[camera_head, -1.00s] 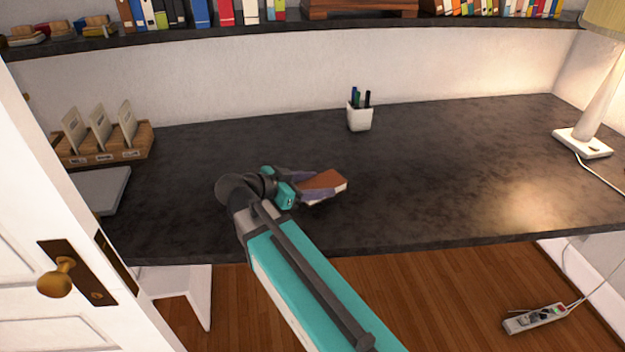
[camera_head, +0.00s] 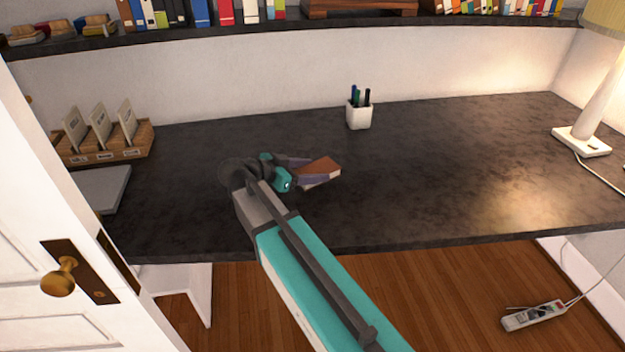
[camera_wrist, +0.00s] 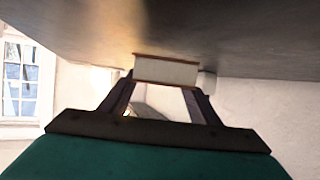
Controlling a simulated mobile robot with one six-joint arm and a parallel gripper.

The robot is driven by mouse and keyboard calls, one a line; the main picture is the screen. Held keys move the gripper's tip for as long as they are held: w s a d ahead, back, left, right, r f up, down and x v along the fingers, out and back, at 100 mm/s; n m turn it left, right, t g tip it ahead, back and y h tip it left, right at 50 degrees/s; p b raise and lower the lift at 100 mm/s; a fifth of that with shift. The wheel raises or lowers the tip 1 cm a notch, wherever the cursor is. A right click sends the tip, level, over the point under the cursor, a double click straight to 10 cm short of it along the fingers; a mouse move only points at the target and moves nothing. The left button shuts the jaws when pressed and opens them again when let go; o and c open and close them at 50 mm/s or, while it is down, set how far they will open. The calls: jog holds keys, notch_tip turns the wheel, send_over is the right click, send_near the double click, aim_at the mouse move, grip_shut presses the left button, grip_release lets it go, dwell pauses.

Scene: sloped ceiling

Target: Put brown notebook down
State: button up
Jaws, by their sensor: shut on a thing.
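The brown notebook (camera_head: 321,168) has a brown cover and pale page edges. My gripper (camera_head: 304,170) is shut on it, with one finger on each side, over the left middle part of the dark desk (camera_head: 430,170). In the wrist view the notebook (camera_wrist: 166,70) shows its page edge between the fingertips of my gripper (camera_wrist: 165,84), close to the dark desk surface (camera_wrist: 240,35). I cannot tell whether the notebook touches the desk.
A white pen cup (camera_head: 359,116) stands behind the notebook. A wooden card holder (camera_head: 105,146) and a grey flat item (camera_head: 103,190) are at the left. A lamp (camera_head: 585,140) stands at the right. The desk between cup and lamp is clear.

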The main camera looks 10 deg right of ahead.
jog(key=shift+f, duration=0.15)
jog(key=shift+f+p, duration=0.3)
jog(key=shift+f, duration=1.3)
jog(key=shift+f, duration=0.15)
jog(key=o, duration=1.2)
jog(key=shift+c, duration=0.2)
jog(key=shift+r, duration=0.2)
jog(key=b+v, duration=0.1)
jog(key=v, duration=1.1)
jog(key=shift+b, duration=0.35)
